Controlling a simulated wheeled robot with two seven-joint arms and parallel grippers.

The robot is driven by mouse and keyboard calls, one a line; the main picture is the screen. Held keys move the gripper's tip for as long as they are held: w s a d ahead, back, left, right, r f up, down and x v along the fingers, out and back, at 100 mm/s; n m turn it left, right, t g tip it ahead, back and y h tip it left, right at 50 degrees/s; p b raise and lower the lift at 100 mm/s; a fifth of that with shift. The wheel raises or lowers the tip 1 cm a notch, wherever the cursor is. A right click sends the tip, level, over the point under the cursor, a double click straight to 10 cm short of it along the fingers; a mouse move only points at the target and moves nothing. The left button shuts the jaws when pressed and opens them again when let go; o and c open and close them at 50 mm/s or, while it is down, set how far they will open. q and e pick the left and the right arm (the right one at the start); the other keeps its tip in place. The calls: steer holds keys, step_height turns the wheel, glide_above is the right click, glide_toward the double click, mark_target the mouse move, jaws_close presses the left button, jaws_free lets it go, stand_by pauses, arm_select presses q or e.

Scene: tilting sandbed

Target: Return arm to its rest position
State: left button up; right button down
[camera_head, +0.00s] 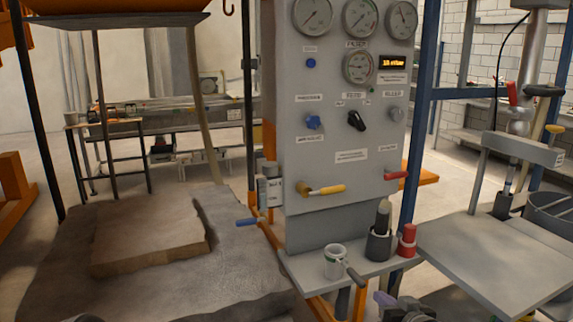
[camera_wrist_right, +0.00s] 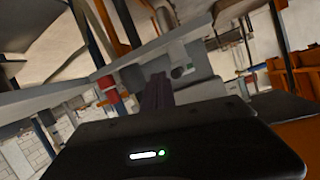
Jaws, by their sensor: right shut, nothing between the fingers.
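My right gripper (camera_head: 383,299) shows at the bottom edge of the head view, right of centre, below the small shelf of the control panel. In the right wrist view its dark purplish fingers (camera_wrist_right: 157,92) are together, with nothing between them. The rest of my right arm is mostly cut off by the bottom edge.
The grey control panel (camera_head: 345,120) stands at the centre. Its shelf (camera_head: 305,268) carries a white mug (camera_head: 334,262), a dark holder (camera_head: 379,244) and a red cylinder (camera_head: 407,240). A sandbed (camera_head: 245,265) lies left, and a grey table (camera_head: 490,260) stands right.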

steer(key=s+a+f+m+g+p, duration=0.1)
steer(key=s+a+f+g, duration=0.3)
steer(key=s+f, duration=0.55)
steer(key=s+a+f+m+g+p, duration=0.1)
steer(key=s+a+f+g, duration=0.4)
steer(key=f, duration=0.8)
steer(key=s+a+f+g+p, duration=0.1)
steer(key=s+a+f+g, duration=0.1)
steer(key=s, duration=0.8)
steer(key=s+a+f+g+y+p, duration=0.1)
steer(key=s+a+f, duration=0.3)
steer(key=s, duration=0.6)
step_height(320, 180, down, 2)
steer(key=shift+a+f+g, duration=0.15)
steer(key=shift+a+g, duration=0.1)
steer(key=shift+g, duration=0.35)
